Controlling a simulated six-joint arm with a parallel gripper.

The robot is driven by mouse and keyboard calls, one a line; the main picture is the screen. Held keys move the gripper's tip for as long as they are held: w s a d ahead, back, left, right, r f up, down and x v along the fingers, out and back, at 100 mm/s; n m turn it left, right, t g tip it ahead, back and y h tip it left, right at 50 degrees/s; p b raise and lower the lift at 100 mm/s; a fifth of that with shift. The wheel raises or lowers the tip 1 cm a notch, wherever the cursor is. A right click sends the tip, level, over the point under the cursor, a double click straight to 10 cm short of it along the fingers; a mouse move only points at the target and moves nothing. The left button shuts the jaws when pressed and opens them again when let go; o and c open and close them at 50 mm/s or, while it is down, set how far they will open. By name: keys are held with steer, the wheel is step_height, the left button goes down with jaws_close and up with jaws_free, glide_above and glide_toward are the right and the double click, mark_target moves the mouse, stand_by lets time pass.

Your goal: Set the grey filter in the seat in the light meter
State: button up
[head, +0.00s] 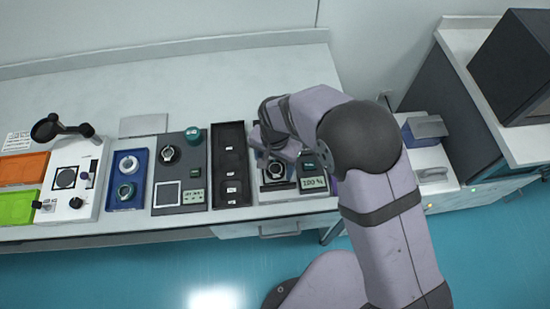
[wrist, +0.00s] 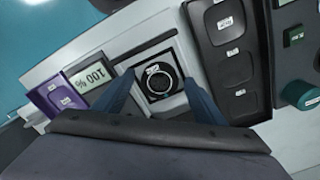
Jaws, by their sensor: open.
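The light meter shows in the wrist view with its display (wrist: 92,78) reading 100 %. The display also shows in the head view (head: 314,183). Beside it is a dark square piece (wrist: 157,82) with a pale ring and a small white label. I cannot tell whether this is the grey filter in the seat or the seat alone. In the head view the ringed piece (head: 275,170) is partly under my arm. My gripper (wrist: 160,100) is open, with one blue finger on each side of the square piece. No gap or contact can be made out.
A black tray (wrist: 250,112) with labelled compartments stands close beside the meter. In the head view, a grey board (head: 193,148), a blue tray (head: 140,158), a white instrument and orange and green trays stand farther left. The rear bench surface is mostly clear.

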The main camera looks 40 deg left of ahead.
mark_target(275, 169)
step_height(275, 169, up, 12)
steer(key=b, duration=0.3)
steer(key=shift+b, duration=0.3)
steer(key=w+d+m, duration=0.1)
steer(key=w+d, duration=0.3)
steer(key=d, duration=0.7)
steer(key=w+d, duration=0.5)
steer(key=d, duration=0.7)
steer(key=s+d+f, duration=0.1)
steer(key=s+d, duration=0.1)
steer(key=d, duration=0.4)
steer(key=s+d, duration=0.3)
steer(key=d, duration=0.3)
steer(key=s+d+f+m, duration=0.1)
steer(key=s+d, duration=0.2)
steer(key=d, duration=0.3)
steer(key=shift+s+f, duration=0.2)
steer(key=shift+f, duration=0.1)
